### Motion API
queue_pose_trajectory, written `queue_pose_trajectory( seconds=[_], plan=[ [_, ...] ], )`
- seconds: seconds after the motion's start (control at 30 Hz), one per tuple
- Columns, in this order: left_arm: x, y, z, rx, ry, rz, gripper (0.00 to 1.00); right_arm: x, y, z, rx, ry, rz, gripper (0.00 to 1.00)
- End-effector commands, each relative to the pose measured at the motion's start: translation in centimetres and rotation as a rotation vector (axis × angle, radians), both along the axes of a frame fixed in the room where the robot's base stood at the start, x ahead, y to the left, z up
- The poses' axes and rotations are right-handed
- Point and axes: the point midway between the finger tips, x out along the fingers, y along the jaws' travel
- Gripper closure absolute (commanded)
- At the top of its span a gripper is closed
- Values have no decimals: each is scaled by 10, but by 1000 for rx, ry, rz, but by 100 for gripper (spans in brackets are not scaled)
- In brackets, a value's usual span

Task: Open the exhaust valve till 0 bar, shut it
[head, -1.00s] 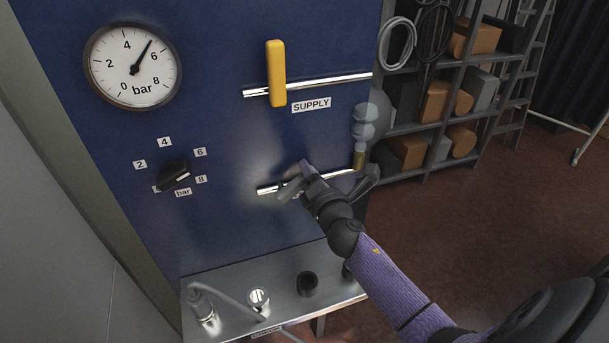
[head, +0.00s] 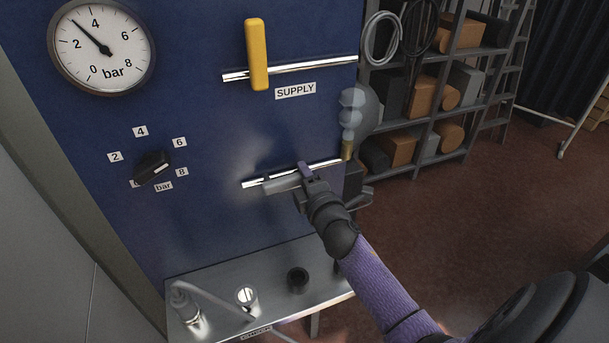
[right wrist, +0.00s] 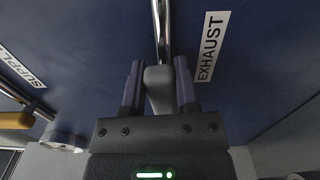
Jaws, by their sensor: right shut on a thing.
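The exhaust valve's grey handle (head: 283,184) lies roughly along its chrome pipe (head: 325,166) on the blue panel. My right gripper (head: 303,174) is shut on this handle. The right wrist view shows the grey handle (right wrist: 160,90) between the two purple fingers (right wrist: 158,68), in line with the pipe, next to the EXHAUST label (right wrist: 209,46). The round pressure gauge (head: 115,75) at the upper left has its needle between 2 and 4 bar, near 3. My left gripper is not in view.
The yellow supply handle (head: 257,54) stands upright across the upper pipe. A black knob (head: 152,167) sits at the panel's left. A translucent bulb-shaped fitting (head: 358,110) is at the exhaust pipe's right end. A metal shelf (head: 222,279) juts out below, with fittings and a hose on it.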

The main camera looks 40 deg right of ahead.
Motion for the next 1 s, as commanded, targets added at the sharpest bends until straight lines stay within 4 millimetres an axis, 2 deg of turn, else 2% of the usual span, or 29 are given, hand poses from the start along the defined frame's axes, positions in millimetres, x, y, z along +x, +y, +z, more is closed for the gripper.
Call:
queue_pose_trajectory(
  seconds=[0.43,0.47,0.6,0.87,1.0],
  plan=[
    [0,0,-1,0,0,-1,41,0,0,-2,8,1,0,100],
    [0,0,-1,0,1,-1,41,0,0,-2,8,1,0,58],
    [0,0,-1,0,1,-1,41,0,0,-1,7,0,0,28],
    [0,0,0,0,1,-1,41,0,0,-1,7,-1,0,26],
    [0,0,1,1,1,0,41,-13,3,-1,7,0,1,26]
  ],
)
